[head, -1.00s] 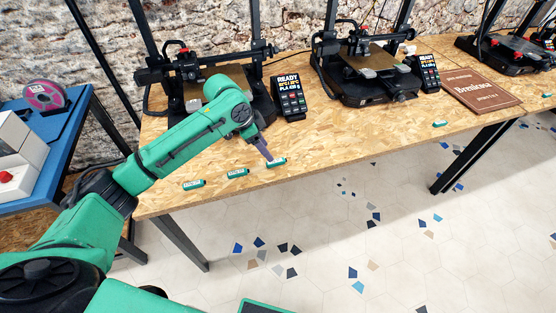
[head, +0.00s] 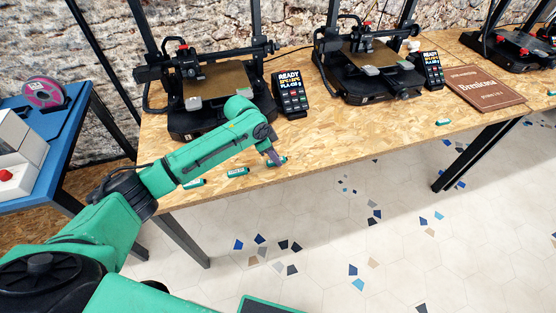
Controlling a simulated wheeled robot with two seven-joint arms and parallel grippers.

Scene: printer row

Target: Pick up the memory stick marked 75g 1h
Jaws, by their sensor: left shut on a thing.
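My left gripper (head: 275,160) is shut on a green memory stick (head: 281,161) near the table's front edge. I cannot tell whether the stick is clear of the table, and its label is too small to read. Two more green memory sticks lie on the table to the left: one in the middle (head: 237,172) and one at the far left (head: 195,183), close under my left forearm. Another green stick (head: 443,122) lies farther right on the table. My right gripper is not in view.
The chipboard table (head: 340,134) carries a left printer (head: 190,123), a middle printer (head: 370,72), a keypad with display (head: 290,94) and a brown Brenlosa board (head: 484,88). A blue bench (head: 65,125) with a pink spool (head: 42,92) stands at left.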

